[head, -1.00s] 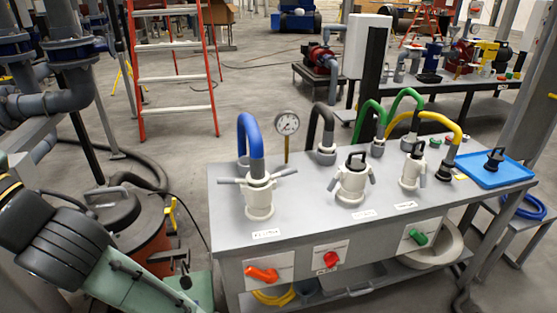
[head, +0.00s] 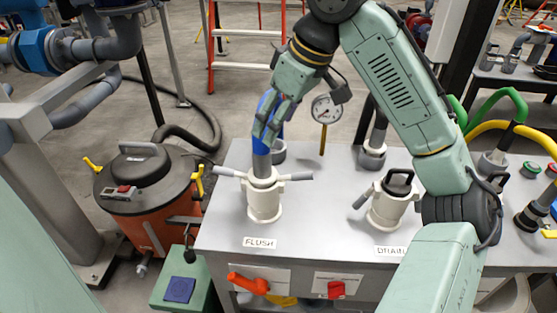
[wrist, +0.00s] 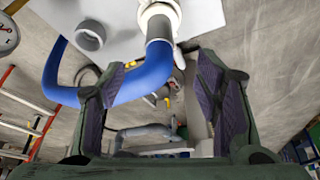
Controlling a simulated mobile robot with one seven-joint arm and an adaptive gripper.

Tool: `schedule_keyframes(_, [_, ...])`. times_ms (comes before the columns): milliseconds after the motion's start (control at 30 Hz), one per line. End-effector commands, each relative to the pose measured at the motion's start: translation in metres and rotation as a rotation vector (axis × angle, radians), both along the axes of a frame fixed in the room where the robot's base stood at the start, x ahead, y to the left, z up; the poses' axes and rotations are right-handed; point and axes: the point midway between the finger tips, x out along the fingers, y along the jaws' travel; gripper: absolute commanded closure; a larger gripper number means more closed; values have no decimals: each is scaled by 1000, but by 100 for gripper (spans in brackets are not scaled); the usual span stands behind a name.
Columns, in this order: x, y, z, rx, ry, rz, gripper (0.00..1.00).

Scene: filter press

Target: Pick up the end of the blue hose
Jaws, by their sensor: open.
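The blue hose (head: 261,145) stands in the white camlock coupling (head: 264,203) behind the FLUSH label, its grey end cuff (head: 261,166) seated in the coupling's top. My gripper (head: 266,128) is at the hose just above the cuff, reaching from behind and above, and covers part of the bend. In the wrist view my gripper (wrist: 165,75) is open. The blue hose (wrist: 148,78) curves across the jaw opening near the fingertips, passing behind the left finger. The white coupling (wrist: 158,12) is beyond the fingertips. I cannot tell whether a finger touches the hose.
A grey socket (head: 279,151) stands behind the coupling, and a pressure gauge (head: 326,109) to its right. The DRAIN coupling (head: 390,205) is farther right, with my arm above that side. An orange drum (head: 141,217) stands left of the bench (head: 325,215).

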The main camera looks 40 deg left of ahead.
Motion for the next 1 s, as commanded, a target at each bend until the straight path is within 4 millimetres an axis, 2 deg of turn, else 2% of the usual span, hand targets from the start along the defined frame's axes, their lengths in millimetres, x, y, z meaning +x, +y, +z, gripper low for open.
schedule_keyframes(200, [-2,14,-32,3,3,3,42])
schedule_keyframes(433, [-2,22,-48,5,2,4,42])
schedule_keyframes(700, [-1,36,-83,4,1,0,42])
schedule_keyframes(1000, [-1,38,-89,3,1,0,42])
